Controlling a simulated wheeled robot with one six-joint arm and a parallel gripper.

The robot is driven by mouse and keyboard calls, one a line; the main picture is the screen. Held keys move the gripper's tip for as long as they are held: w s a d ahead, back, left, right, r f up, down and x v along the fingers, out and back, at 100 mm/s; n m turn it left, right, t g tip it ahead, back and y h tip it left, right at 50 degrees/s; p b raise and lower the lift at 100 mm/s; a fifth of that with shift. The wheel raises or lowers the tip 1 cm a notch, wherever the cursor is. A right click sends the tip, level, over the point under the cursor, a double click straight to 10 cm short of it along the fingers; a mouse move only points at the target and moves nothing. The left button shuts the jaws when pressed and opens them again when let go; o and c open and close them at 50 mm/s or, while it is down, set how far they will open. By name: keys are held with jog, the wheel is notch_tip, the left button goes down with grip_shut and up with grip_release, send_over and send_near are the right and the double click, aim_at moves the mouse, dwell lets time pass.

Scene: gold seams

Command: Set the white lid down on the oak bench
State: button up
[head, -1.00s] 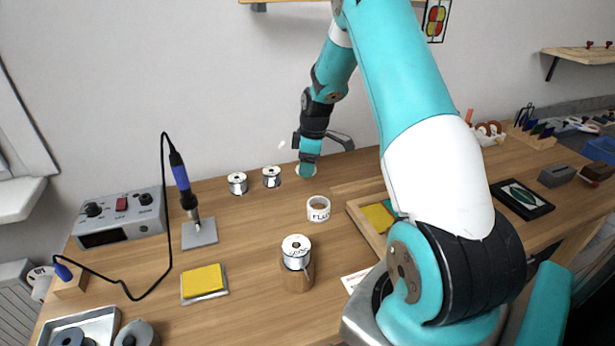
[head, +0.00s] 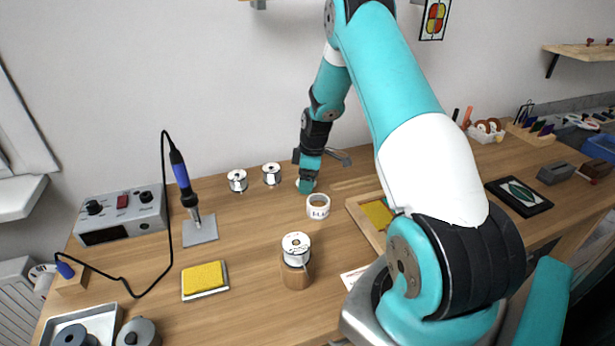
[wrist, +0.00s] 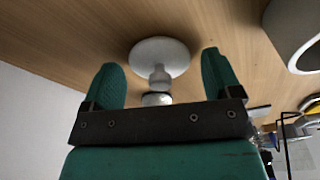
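The white lid (wrist: 178,58) lies flat against the oak bench (wrist: 75,30) in the wrist view, with its pale knob (wrist: 157,78) pointing toward my gripper. My gripper (wrist: 160,75) is open: its two teal fingers stand well apart on either side of the knob, with a gap on each side. In the head view my gripper (head: 306,186) reaches down to the back of the bench and hides most of the lid; only a little of its pale rim shows.
A white ring-shaped pot marked with letters (head: 318,213) stands just in front and to the right of the gripper. A framed tray (head: 359,217) lies to the right. Bare wood lies front-left of the gripper.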

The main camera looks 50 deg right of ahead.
jog(key=shift+r, duration=0.15)
notch_tip(320, 180, up, 12)
jog(key=s+b, duration=0.1)
jog(key=b, duration=0.1)
jog(key=s+a+r, duration=0.1)
jog(key=a+r, duration=0.5)
jog(key=a, duration=0.7)
jog(key=s+a+r+y, duration=0.1)
jog(key=s+a+r, duration=0.1)
jog(key=s+a, duration=0.35)
jog(key=s+a+r+y, duration=0.1)
jog(key=s+a+r, duration=0.15)
jog(key=a, duration=0.65)
jog(key=s+a+r, duration=0.1)
jog(key=s+a, duration=0.4)
jog(key=s, duration=0.3)
jog(key=s+a+r+m+g+y, duration=0.1)
jog(key=s+a, duration=0.3)
jog(key=s, duration=0.4)
jog(key=shift+a, duration=0.4)
